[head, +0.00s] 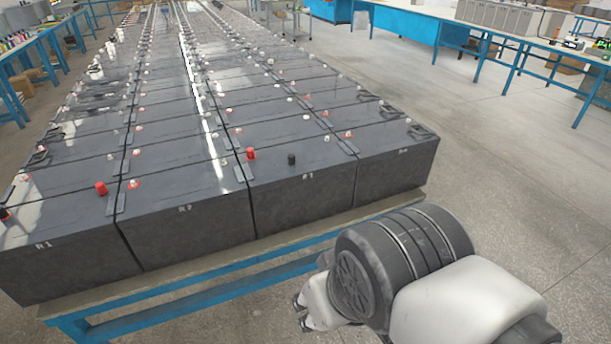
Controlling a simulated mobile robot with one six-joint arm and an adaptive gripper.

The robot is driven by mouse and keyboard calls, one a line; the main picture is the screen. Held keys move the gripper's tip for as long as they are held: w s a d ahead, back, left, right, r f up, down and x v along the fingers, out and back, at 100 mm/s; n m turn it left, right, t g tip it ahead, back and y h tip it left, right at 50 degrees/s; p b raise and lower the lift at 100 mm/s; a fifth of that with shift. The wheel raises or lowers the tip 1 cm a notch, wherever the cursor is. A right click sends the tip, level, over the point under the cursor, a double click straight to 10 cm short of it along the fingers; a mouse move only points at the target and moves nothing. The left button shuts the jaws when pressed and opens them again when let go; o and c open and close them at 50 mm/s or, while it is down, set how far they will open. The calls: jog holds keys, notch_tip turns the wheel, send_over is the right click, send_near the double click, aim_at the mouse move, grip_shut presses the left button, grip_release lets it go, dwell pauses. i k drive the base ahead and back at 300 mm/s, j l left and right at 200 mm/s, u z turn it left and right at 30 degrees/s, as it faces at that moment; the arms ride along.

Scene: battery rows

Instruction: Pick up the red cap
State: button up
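Two red caps stand on the front row of dark grey battery blocks (190,235) in the head view. One red cap (251,154) is near the middle, at the edge of the block marked R3. Another red cap (101,188) stands further left, on the block marked R1. A black cap (291,159) stands to the right of the middle red cap. My gripper (300,312) is at the lower right, apart from the batteries and both red caps. Only a small part of it shows behind my arm, so whether it is open or shut is hidden.
The batteries rest on a blue-framed table (180,311) and run back in long rows. Small white and red terminals and dark connector strips stick up from their tops. Blue workbenches (403,22) stand at the back right. The floor (510,160) to the right is clear.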

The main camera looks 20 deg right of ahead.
aim_at(101, 188)
jog(key=i+j+z, duration=0.1)
jog(key=i+j, duration=0.3)
jog(key=j, duration=0.25)
jog(key=i+j+z, duration=0.15)
jog(key=i+j, duration=0.3)
jog(key=j, duration=0.25)
jog(key=i+j+z, duration=0.15)
jog(key=j, duration=0.15)
jog(key=i+j, duration=0.2)
jog(key=j, duration=0.2)
jog(key=i+j+z, duration=0.15)
jog(key=j, duration=0.2)
